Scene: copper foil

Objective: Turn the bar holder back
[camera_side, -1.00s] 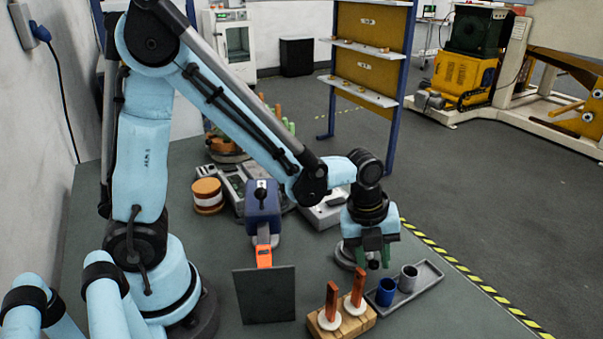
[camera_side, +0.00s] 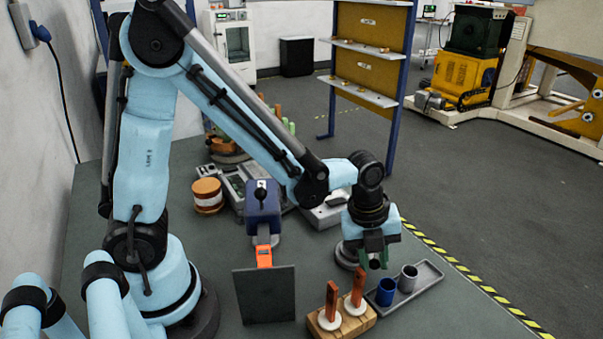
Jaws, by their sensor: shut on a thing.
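My gripper (camera_side: 375,262) points down at the right of the bench, over the right edge of a round grey base (camera_side: 346,256). Its jaws are shut on a small dark piece, which I take to be the bar holder; the fingers and the gripper body hide most of it. I cannot tell whether it touches the round base. Two orange-red bars (camera_side: 332,300) stand upright in white round pieces on a wooden block (camera_side: 317,327), in front of and left of my gripper.
A grey tray (camera_side: 428,273) with a blue cup (camera_side: 387,292) and a grey cup (camera_side: 407,279) lies close right of my gripper. A dark upright plate (camera_side: 265,295) stands left of the wooden block. A blue device with an orange part (camera_side: 264,257) stands behind the plate.

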